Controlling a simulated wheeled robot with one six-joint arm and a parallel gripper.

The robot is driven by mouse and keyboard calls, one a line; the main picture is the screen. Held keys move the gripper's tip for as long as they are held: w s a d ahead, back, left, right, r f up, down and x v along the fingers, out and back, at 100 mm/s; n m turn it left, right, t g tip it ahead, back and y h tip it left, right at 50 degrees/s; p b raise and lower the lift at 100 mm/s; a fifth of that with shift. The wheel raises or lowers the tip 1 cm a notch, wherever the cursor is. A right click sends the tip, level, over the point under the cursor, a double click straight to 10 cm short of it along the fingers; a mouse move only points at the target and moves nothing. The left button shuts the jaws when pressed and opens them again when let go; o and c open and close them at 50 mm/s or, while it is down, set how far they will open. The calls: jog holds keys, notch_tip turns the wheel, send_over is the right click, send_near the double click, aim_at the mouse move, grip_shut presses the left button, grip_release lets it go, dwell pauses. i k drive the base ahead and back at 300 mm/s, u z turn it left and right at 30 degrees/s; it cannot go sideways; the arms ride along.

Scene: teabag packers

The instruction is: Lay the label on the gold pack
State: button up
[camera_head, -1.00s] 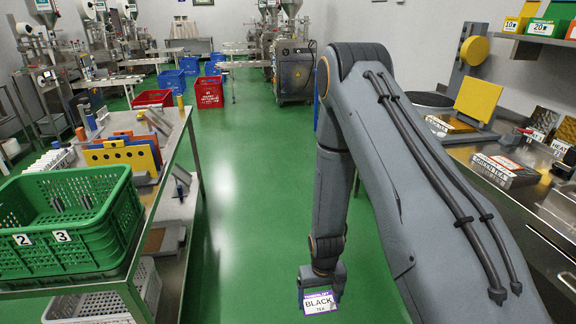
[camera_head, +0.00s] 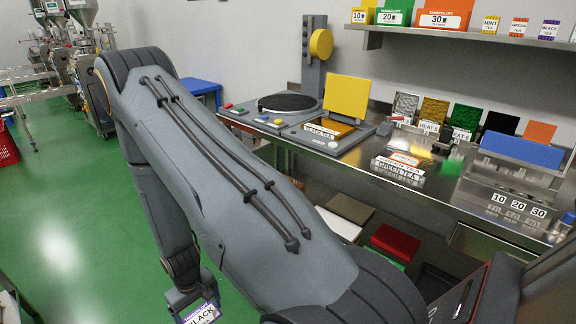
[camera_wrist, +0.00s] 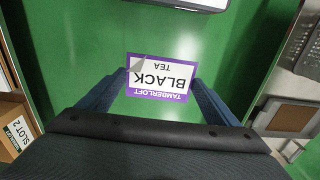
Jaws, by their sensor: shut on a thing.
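My gripper (camera_head: 194,292) is at the lower left of the head view, over the green floor and left of the steel bench. It is shut on the label (camera_head: 204,313), a white card with a purple band reading BLACK TEA. In the wrist view the label (camera_wrist: 161,77) appears upside down between the two fingers, with one corner greyish, perhaps folded. A gold pack (camera_head: 332,126) lies on the grey station under a raised yellow plate (camera_head: 347,93). A small plate with blurred lettering stands at its front edge. My gripper is well apart from the pack.
The steel bench (camera_head: 415,178) holds a round dark turntable (camera_head: 290,103), a GREEN TEA box (camera_head: 398,170), upright coloured sheets and a rack marked 10, 20, 30 (camera_head: 510,195). A shelf with boxes is above. Coloured packs lie below the bench.

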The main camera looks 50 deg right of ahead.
aim_at(329, 125)
jog(key=i, duration=2.05)
jog(key=z, duration=1.85)
